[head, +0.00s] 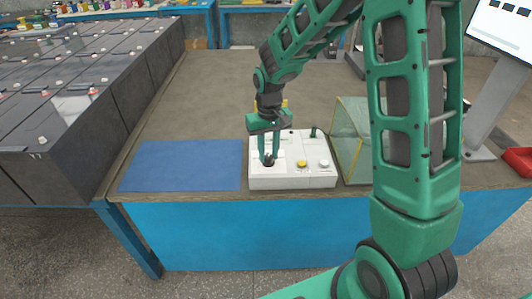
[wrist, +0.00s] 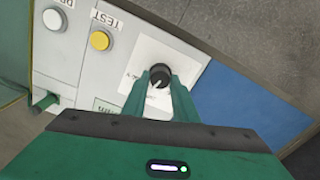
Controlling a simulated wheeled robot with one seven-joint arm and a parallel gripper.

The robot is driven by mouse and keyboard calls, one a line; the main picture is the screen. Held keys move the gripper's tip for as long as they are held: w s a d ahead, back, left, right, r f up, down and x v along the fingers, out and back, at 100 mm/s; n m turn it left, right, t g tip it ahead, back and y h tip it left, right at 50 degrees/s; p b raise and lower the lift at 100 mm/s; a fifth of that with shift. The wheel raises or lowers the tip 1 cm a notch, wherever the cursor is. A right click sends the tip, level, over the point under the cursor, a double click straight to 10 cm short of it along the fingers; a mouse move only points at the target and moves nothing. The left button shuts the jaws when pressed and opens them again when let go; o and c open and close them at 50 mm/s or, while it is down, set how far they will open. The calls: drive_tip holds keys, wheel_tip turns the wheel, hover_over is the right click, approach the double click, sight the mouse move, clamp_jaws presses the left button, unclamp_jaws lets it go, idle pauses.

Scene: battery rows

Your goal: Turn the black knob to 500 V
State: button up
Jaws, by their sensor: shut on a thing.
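The black knob (wrist: 159,76) sits on a white label on the white tester box. It has a pale pointer line, which in the wrist view points toward the lower left. The label's marks are too small to read. My gripper (wrist: 160,88) is shut on the knob, one finger on each side. In the head view my gripper (head: 268,158) comes down from above onto the knob (head: 268,160) at the box's left part. The white box (head: 290,180) stands on the table near its front edge.
A yellow button (head: 302,163) and a white button (head: 324,163) are on the box, right of the knob. A blue mat (head: 185,165) lies left. A clear yellow-edged case (head: 350,140) stands close on the right. Dark battery blocks (head: 60,150) stand far left.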

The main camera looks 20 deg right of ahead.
sight(268, 156)
drive_tip(key=m, duration=0.4)
drive_tip(key=shift+w+r+m, duration=0.15)
drive_tip(key=shift+w+m, duration=0.1)
drive_tip(key=shift+m, duration=2.05)
drive_tip(key=shift+a, duration=0.1)
drive_tip(key=o, duration=0.9)
drive_tip(key=shift+o, duration=0.8)
drive_tip(key=shift+s, duration=0.1)
wheel_tip(268, 156, up, 10)
drive_tip(key=shift+r, duration=0.25)
